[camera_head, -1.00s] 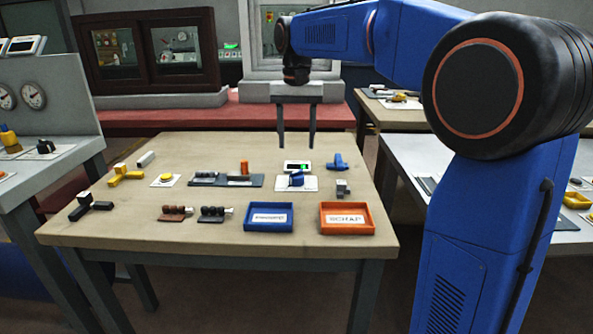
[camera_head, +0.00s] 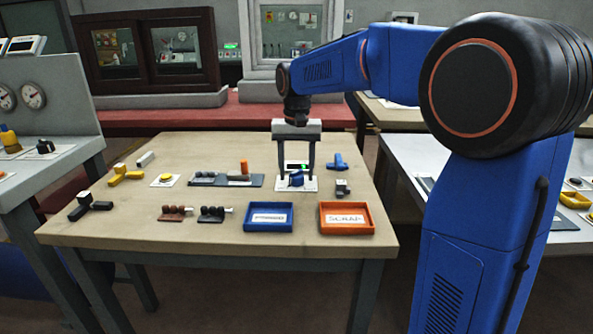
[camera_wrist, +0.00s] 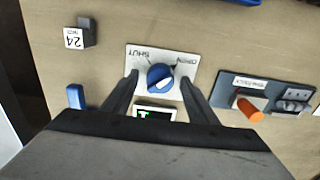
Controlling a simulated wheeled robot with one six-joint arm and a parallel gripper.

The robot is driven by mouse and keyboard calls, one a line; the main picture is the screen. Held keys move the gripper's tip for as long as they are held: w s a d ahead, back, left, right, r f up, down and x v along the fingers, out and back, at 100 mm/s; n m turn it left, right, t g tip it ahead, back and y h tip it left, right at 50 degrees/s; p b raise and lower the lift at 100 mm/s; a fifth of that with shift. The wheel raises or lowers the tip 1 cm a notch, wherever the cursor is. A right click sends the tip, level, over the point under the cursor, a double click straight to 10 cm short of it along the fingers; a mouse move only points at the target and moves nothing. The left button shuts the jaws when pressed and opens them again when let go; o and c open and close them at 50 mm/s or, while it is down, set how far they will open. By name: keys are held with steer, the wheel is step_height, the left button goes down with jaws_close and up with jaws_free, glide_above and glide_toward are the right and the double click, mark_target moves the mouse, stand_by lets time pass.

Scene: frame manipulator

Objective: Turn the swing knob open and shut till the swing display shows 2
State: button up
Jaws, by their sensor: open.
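The swing knob (camera_head: 296,179) is a blue round knob on a white plate on the wooden table; it also shows in the wrist view (camera_wrist: 159,76). The plate (camera_wrist: 133,56) is marked SHUT and OPEN. A pale mark shows on the knob, but I cannot tell which word it points to. The swing display (camera_wrist: 141,115) is beside the plate, partly hidden by my gripper; its green figure cannot be read. My gripper (camera_head: 295,180) is open and points down, its fingers on either side of the knob, with visible gaps in the wrist view.
A blue tray (camera_head: 265,230) and an orange SCRAP tray (camera_head: 347,231) stand at the front. A dark fixture with an orange peg (camera_wrist: 250,109) lies beside the plate. A blue T-shaped piece (camera_head: 338,163) and a grey block (camera_head: 342,187) are to the right.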

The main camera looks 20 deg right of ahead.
steer(key=c, duration=1.1)
steer(key=shift+o, duration=0.2)
steer(key=shift+n, duration=0.3)
steer(key=n, duration=0.3)
steer(key=shift+n, duration=0.3)
steer(key=n, duration=1.3)
steer(key=shift+n, duration=0.3)
